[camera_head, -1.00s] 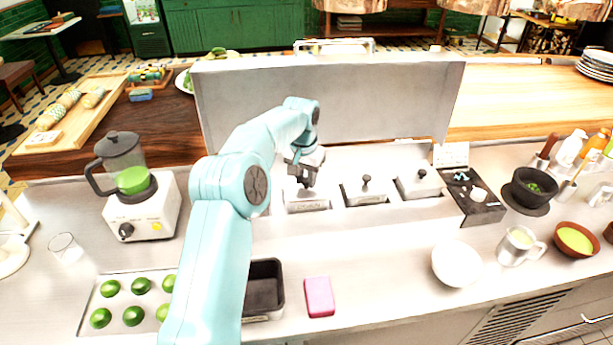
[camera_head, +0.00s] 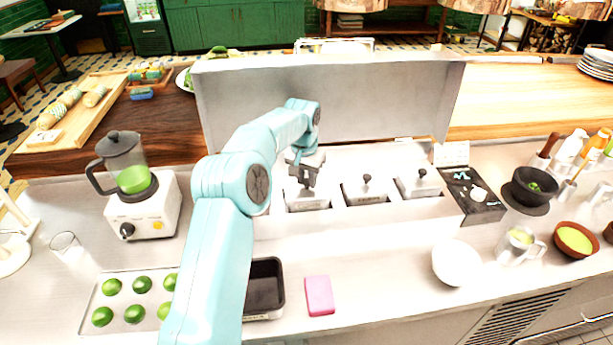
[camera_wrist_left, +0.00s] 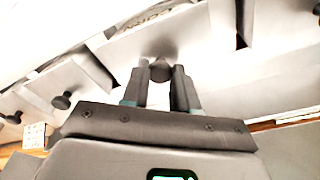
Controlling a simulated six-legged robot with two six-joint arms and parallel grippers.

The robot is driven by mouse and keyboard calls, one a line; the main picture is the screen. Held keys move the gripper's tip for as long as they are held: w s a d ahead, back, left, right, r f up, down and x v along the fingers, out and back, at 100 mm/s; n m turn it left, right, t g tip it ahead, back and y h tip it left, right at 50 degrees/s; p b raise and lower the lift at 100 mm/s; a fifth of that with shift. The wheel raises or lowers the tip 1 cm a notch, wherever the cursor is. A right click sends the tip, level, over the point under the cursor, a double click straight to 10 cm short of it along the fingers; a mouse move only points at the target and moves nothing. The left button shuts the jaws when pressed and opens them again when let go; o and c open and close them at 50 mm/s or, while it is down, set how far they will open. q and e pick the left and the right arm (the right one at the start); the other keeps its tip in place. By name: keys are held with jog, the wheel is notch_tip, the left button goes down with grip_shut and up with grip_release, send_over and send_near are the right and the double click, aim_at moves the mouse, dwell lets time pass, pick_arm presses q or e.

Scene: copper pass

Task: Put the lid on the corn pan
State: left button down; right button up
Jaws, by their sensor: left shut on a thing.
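My left gripper (camera_head: 304,182) is at the leftmost visible pan of the steel row and points down at it. In the left wrist view the fingers (camera_wrist_left: 160,78) are shut on the dark round knob (camera_wrist_left: 160,68) of a steel lid (camera_wrist_left: 225,75). In the head view this lid (camera_head: 306,204) appears at the top of the labelled corn pan (camera_head: 308,208), but I cannot tell whether it is fully seated. Lettering that looks like "CORN" shows at the top of the wrist view. My arm hides the left part of the row. My right gripper is out of view.
Two lidded pans (camera_head: 366,196) (camera_head: 418,188) stand to the right. A tall steel panel (camera_head: 330,95) rises behind. A black tray (camera_head: 264,288), a pink sponge (camera_head: 319,296) and a white bowl (camera_head: 457,263) are in front. A blender (camera_head: 140,195) stands left.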

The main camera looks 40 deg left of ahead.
pick_arm(q)
jog(key=shift+c, duration=1.5)
grip_release()
jog(key=shift+r+p, duration=2.05)
jog(key=shift+r, duration=1.45)
grip_shut()
jog(key=shift+f, duration=0.25)
